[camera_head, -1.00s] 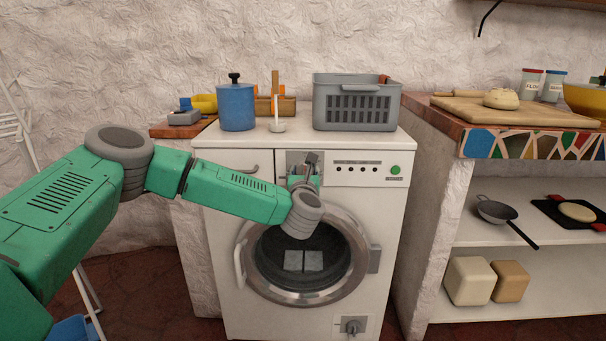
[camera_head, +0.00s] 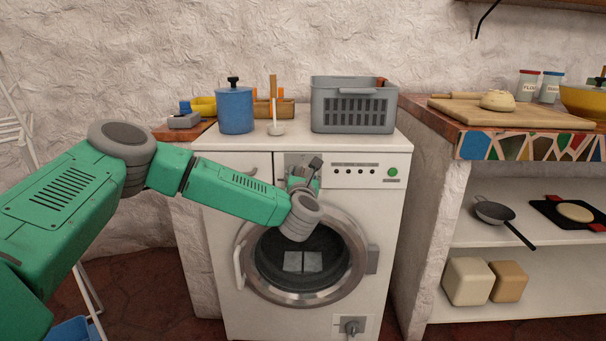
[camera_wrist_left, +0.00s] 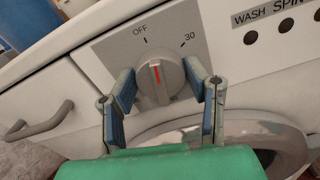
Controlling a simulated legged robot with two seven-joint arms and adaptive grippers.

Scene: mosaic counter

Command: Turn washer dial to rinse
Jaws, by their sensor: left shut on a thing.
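The washer (camera_head: 222,262) is white and stands against the wall, with a round glass door. Its dial (camera_wrist_left: 168,72) is a grey knob on a grey panel marked OFF and 30. The dial's red mark points up, roughly toward OFF or a little past it toward 30. My left gripper (camera_head: 307,171) is at the panel at the top of the washer and hides the dial in the head view. In the left wrist view its blue-padded fingers (camera_wrist_left: 160,84) are shut on the dial, one on each side. No rinse label shows. My right gripper is out of view.
A drawer handle (camera_wrist_left: 40,122) is left of the dial. A tiled counter (camera_head: 530,147) is at the right.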

